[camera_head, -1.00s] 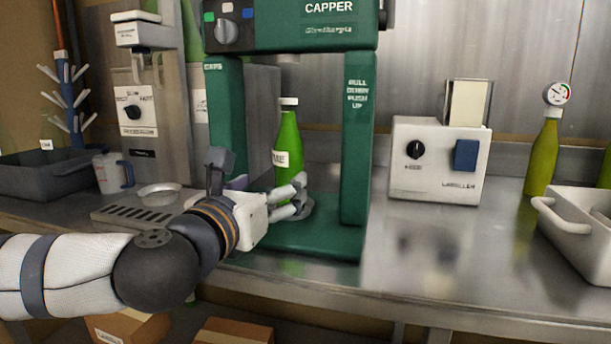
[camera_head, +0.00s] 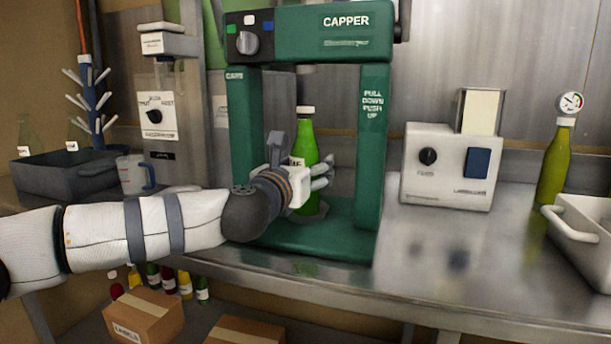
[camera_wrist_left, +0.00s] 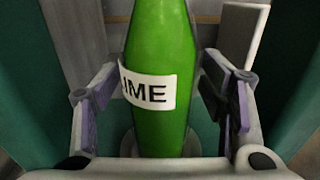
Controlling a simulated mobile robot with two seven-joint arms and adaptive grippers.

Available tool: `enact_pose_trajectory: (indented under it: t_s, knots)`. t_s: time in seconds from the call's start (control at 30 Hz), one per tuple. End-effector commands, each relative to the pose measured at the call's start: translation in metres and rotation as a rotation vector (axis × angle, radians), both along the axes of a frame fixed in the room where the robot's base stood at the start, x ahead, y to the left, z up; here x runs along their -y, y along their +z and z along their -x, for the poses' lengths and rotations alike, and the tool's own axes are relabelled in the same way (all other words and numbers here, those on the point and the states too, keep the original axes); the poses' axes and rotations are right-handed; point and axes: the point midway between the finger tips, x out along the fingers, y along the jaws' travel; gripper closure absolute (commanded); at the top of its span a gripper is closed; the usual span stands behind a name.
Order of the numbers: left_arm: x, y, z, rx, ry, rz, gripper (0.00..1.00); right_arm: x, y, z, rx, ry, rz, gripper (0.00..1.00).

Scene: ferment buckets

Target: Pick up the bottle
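A green bottle (camera_head: 306,132) with a white cap and a white label stands upright on the base of the green capper (camera_head: 373,150). In the left wrist view the bottle (camera_wrist_left: 160,45) fills the middle, and its label (camera_wrist_left: 148,88) reads "IME" in the visible part. My left gripper (camera_head: 318,178) is at the bottle's lower body, inside the capper's frame. In the left wrist view its fingers (camera_wrist_left: 160,100) are spread on both sides of the bottle, with a gap visible on each side. My right gripper is not in view.
The capper's two green posts stand close on either side of the bottle. A white labeller (camera_head: 452,168) stands to the right, with a yellow-green bottle (camera_head: 556,165) and a white tub (camera_head: 585,235) beyond. The counter (camera_head: 440,270) before the labeller is clear.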

Motion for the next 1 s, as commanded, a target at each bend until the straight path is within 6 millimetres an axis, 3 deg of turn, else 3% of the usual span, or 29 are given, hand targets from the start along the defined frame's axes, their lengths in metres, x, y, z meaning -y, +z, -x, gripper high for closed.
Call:
enact_pose_trajectory:
  t_s: [0.03,0.23,0.27,0.57,0.87,1.0]
  knots:
    - [0.0,0.0,0.0,0.0,0.0,0.0,0.53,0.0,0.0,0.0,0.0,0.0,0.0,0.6]
    - [0.0,0.0,0.0,0.0,0.0,0.0,0.98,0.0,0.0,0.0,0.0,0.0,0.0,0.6]
    - [0.0,0.0,0.0,0.0,0.0,0.0,1.0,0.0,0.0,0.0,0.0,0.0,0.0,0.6]
    - [0.0,0.006,0.001,0.005,0.0,0.001,1.0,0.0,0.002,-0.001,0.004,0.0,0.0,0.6]
    - [-0.002,0.046,0.005,0.012,0.0,0.001,1.0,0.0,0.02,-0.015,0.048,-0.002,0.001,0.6]
    - [-0.002,0.037,0.004,0.003,-0.001,0.001,1.0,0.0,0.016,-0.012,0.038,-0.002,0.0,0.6]
